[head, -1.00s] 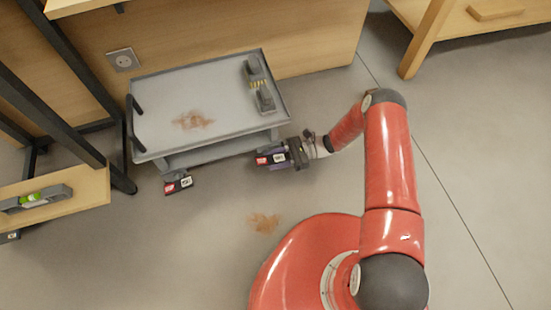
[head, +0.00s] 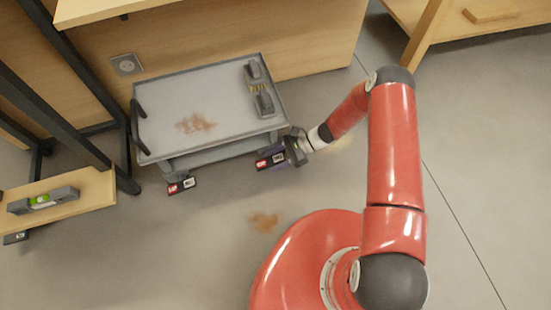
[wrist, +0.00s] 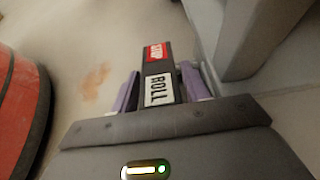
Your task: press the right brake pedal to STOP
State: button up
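The right brake pedal (head: 270,160) juts out under the front right corner of the grey trolley (head: 215,142). It is black, with a red STOP label at its outer end and a white ROLL label nearer the trolley. In the wrist view the pedal (wrist: 158,75) lies between the two purple fingers of my gripper (wrist: 160,88), with ROLL closest to me. My gripper (head: 280,158) is open, its fingers apart on either side of the pedal. I cannot tell whether they touch it or which way the pedal is tilted. The left brake pedal (head: 182,186) carries the same labels.
A grey two-part item (head: 262,100) and a brown stain (head: 196,124) are on the trolley top. Another stain (head: 263,221) marks the floor. A wooden shelf (head: 85,200) with a spirit level (head: 42,201) stands at left.

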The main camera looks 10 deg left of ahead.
jog(key=shift+d, duration=0.1)
jog(key=v, duration=0.7)
jog(key=shift+w+d, duration=0.2)
jog(key=shift+w, duration=0.05)
jog(key=shift+r+p, duration=0.15)
jog(key=shift+p, duration=0.15)
jog(key=d+r+n+t+h+p, duration=0.25)
jog(key=d+r, duration=0.25)
jog(key=r, duration=1.1)
jog(key=d+r+n+t+h+p, duration=0.15)
jog(key=d+r+n+h, duration=0.25)
jog(key=r, duration=1.1)
jog(key=s+d+r+n+t+h+p, duration=0.2)
jog(key=s+d+r+t, duration=0.2)
jog(key=s+r, duration=0.5)
jog(key=s+d+r+n+t+h+p, duration=0.2)
jog(key=s+d+r, duration=0.6)
jog(key=r, duration=0.6)
jog(key=shift+s+r+n+t+h+p, duration=0.35)
jog(key=shift+s+n+t+p, duration=0.25)
jog(key=shift+t, duration=0.5)
jog(key=shift+w, duration=0.15)
